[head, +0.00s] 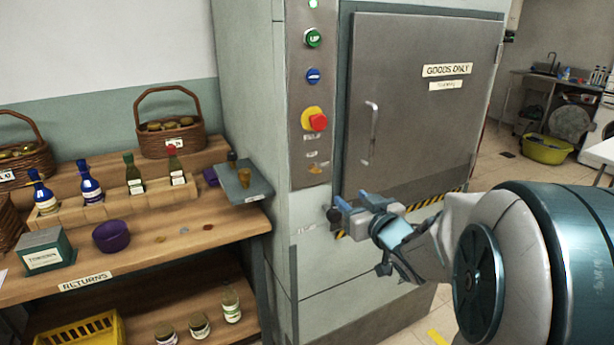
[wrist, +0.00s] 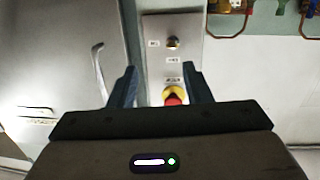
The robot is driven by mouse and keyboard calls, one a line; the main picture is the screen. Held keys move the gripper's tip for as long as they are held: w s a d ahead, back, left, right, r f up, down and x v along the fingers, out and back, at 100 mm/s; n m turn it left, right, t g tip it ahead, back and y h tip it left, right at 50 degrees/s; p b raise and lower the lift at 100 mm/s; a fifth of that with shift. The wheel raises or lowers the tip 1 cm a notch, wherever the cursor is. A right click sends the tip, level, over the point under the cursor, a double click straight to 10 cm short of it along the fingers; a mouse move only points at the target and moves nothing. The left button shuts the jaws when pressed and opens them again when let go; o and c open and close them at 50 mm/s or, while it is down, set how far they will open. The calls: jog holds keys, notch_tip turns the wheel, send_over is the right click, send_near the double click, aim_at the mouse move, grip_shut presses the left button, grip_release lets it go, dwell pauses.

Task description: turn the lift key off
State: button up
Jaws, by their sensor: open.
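The lift's control panel (head: 309,90) is a narrow metal strip left of the grey lift door (head: 415,105). The lift key (head: 315,169) is a small orange-brown piece low on this strip, below the red stop button (head: 316,121). In the wrist view, which looks upside down, the key switch (wrist: 173,43) is a small round metal piece beyond my fingertips. Its turned position is too small to tell. My gripper (head: 355,204) is open and empty, lower right of the key in the head view. In the wrist view its fingers (wrist: 159,68) are apart, with the red stop (wrist: 172,98) showing between them.
A green UP button (head: 313,38) and a blue button (head: 313,76) sit higher on the panel. The door handle (head: 372,130) sticks out right of the panel.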

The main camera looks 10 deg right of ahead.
aim_at(315, 171)
jog(key=w+a+y, duration=0.2)
jog(key=w+a, duration=0.3)
jog(key=w, duration=0.8)
jog(key=shift+r+n+t+p, duration=0.15)
jog(key=shift+n+t+p, duration=0.15)
jog(key=shift+n, duration=0.1)
grip_shut()
